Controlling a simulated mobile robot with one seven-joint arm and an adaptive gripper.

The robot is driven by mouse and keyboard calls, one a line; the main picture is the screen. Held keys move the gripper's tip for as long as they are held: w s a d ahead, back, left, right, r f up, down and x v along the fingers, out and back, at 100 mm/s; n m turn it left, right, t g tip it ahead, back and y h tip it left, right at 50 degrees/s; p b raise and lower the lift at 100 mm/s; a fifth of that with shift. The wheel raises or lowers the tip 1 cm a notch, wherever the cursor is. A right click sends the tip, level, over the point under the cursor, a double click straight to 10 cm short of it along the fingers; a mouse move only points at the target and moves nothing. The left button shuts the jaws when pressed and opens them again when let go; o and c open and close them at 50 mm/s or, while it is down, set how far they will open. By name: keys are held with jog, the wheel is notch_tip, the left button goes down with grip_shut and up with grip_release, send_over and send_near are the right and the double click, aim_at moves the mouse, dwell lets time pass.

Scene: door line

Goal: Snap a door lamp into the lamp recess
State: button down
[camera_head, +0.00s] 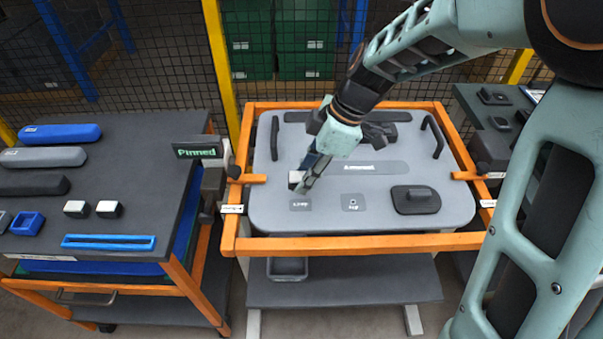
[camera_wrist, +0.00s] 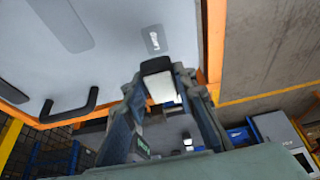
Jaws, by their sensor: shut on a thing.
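My gripper (camera_head: 306,182) is shut on a door lamp (camera_head: 295,176), a small block with a white body and a black end. In the wrist view the lamp (camera_wrist: 161,86) sits between the two fingers. The grey door panel (camera_head: 270,214) lies flat in an orange frame. A dark grey labelled patch (camera_head: 300,204), apparently the lamp place, is at its near left, just in front of my fingertips. The lettering is too small to read surely. Whether the lamp touches the panel cannot be told. Two similar blocks (camera_head: 76,208) (camera_head: 109,209) lie on the left cart.
Another labelled patch (camera_head: 352,202) and a black fitting (camera_head: 416,199) lie to the right. Black handles (camera_head: 274,138) (camera_head: 433,137) stand up. The left cart (camera_head: 140,185) holds several parts.

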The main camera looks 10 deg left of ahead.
jog(key=shift+f+b, duration=1.4)
jog(key=shift+f, duration=1.25)
jog(key=shift+f+b, duration=0.6)
jog(key=shift+b, duration=0.4)
jog(key=c, duration=1.5)
grip_release()
jog(key=v, duration=1.2)
jog(key=shift+c, duration=0.6)
